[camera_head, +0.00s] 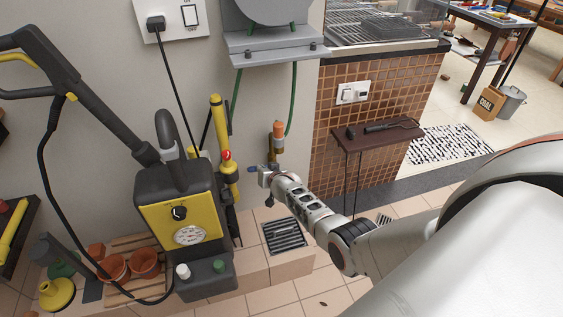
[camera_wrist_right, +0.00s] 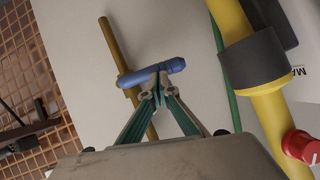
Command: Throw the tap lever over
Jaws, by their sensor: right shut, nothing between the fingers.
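The tap lever (camera_wrist_right: 172,66) is a short blue bar in the right wrist view, lying roughly crosswise over a brass pipe (camera_wrist_right: 112,45). In the head view a small blue end of it (camera_head: 251,169) shows beside my right gripper (camera_head: 262,174). My right gripper (camera_wrist_right: 157,88) is shut, with its fingertips together right at the lever's middle. They look close to it or touching it; I cannot tell which. The brass pipe with an orange fitting (camera_head: 278,130) rises behind the gripper in the head view. My left gripper is not in view.
A yellow and black pressure washer (camera_head: 178,215) stands left of the gripper, with a yellow lance (camera_head: 217,125) close by. A floor drain grate (camera_head: 284,236) lies below. A tiled wall with a brown shelf (camera_head: 378,136) is to the right. A green hose (camera_head: 293,95) hangs above.

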